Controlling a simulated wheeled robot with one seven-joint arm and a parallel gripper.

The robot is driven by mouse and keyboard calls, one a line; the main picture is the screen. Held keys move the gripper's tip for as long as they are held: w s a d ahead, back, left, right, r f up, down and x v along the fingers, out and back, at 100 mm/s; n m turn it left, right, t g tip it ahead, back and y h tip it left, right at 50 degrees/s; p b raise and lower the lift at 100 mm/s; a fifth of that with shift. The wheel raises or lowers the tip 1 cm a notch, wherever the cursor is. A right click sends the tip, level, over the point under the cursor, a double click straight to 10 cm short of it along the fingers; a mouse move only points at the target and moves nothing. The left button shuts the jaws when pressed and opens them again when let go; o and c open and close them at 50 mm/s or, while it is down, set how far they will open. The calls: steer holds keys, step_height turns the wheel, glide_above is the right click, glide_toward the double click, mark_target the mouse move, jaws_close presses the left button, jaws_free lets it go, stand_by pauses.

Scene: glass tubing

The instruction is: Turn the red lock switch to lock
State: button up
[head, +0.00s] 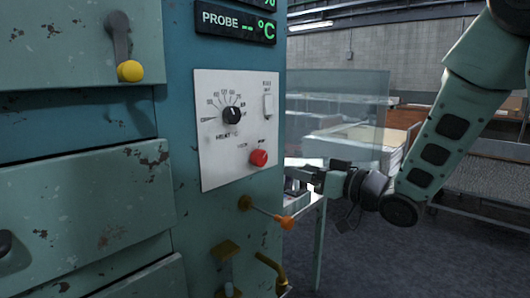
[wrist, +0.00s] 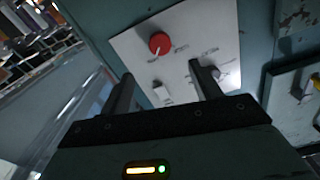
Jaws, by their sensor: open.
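The red switch (head: 259,157) is a round red knob at the lower right of a white control panel (head: 210,160) on the teal cabinet. It also shows in the wrist view (wrist: 160,43), beyond the fingertips, with a small pale line at its lower edge. The lettering beside it is too small to read surely. My gripper (head: 291,184) is to the right of and below the knob, apart from it. In the wrist view my gripper (wrist: 161,73) is open, its two dark fingers spread and nothing between them; the knob lies ahead of the gap.
A black heat dial (head: 232,115) and a white rocker switch (head: 268,105) share the panel. An orange-tipped lever (head: 286,223) and a brass valve (head: 272,266) stick out below. A clear sheet (head: 350,110) stands behind.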

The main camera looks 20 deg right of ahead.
mark_target(262, 160)
steer(key=p+x, duration=0.1)
steer(key=x, duration=1.1)
steer(key=shift+w+a+f, duration=0.1)
steer(key=shift+w, duration=0.05)
steer(key=c, duration=1)
